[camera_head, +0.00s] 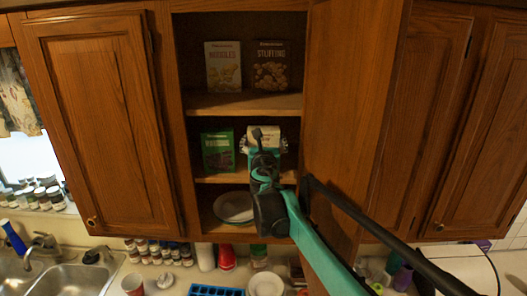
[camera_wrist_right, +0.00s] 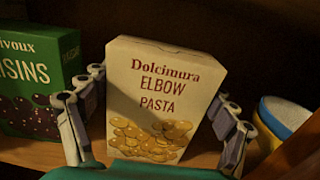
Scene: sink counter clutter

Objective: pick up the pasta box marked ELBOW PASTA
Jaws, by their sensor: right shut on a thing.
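The ELBOW PASTA box (camera_wrist_right: 155,100) is cream with a picture of pasta on its front, and it stands upright in the right wrist view. In the head view the top of this box (camera_head: 264,132) shows on the middle cabinet shelf, its lower part hidden by my right arm. My right gripper (camera_wrist_right: 158,112) has one finger on each side of the box and is shut on it. In the head view the right gripper (camera_head: 263,147) reaches into the open cabinet. The left gripper is not in view.
A green raisins box (camera_wrist_right: 35,85) stands just left of the pasta box. A blue, white and yellow bowl or cup (camera_wrist_right: 285,118) is to the right. NOODLES (camera_head: 223,66) and STUFFING (camera_head: 271,66) boxes stand on the shelf above. The open cabinet door (camera_head: 345,90) is close to my right arm.

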